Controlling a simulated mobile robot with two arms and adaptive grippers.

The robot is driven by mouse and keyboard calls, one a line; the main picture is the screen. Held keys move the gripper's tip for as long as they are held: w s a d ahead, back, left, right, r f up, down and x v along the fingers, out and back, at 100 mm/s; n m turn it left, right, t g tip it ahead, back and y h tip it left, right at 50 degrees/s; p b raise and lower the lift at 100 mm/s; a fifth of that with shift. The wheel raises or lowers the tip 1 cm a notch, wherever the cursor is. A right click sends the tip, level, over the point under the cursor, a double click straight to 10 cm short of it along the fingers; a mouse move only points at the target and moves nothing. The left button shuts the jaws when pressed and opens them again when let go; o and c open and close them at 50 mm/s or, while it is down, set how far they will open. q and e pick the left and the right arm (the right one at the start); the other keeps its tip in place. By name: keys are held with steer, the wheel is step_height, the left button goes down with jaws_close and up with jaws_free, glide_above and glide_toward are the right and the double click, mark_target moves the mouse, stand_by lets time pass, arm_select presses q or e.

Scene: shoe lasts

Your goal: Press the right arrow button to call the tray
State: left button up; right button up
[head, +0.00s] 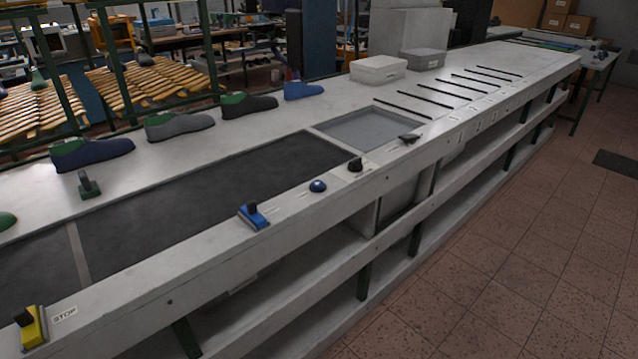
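A long pale workbench (240,250) runs from the lower left to the upper right. Along its front edge sit a yellow control (33,328) beside a STOP label, a blue control with a black top (253,216), a round blue button (318,186), a black knob (355,164) and a dark piece (410,137). No arrow mark is legible, so I cannot tell which control is the right arrow button. A grey shallow recessed area (372,129), possibly a tray, lies in the bench top. Neither of my grippers is in view.
A dark belt-like surface (210,205) fills the near bench top. Several shoe-like lasts, including a grey one (180,126), line the back edge. A white bin (378,69) and a grey bin (423,59) stand farther along.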

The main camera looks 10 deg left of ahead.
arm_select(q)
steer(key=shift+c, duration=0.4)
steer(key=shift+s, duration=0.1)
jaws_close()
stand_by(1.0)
